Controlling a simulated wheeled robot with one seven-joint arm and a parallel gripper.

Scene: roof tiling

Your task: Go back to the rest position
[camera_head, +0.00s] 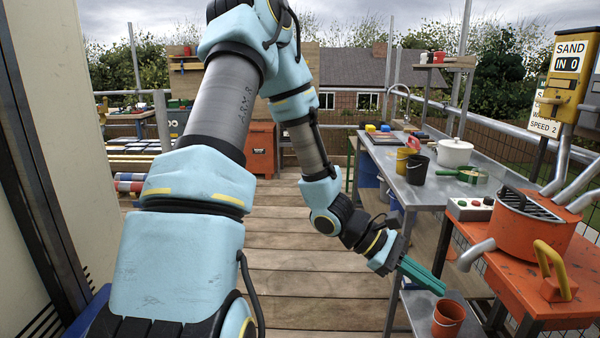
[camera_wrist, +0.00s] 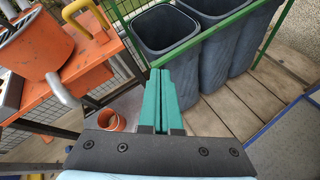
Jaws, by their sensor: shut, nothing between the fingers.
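My gripper (camera_head: 422,275) is at the end of my light-blue arm, with its green fingers shut and nothing between them. In the head view it is right of the middle, pointing down and to the right, near the orange bucket on the low shelf. In the wrist view my gripper (camera_wrist: 165,78) shows its two green fingers together, pointing toward dark grey bins. It appears to be clear of everything around it.
An orange bucket (camera_head: 449,318) stands on a low grey shelf. An orange mixer (camera_head: 525,228) sits on an orange table at right. A metal counter (camera_head: 425,190) holds a white pot and buckets. Dark grey bins (camera_wrist: 165,30) stand in a green frame. The plank floor (camera_head: 290,255) is clear.

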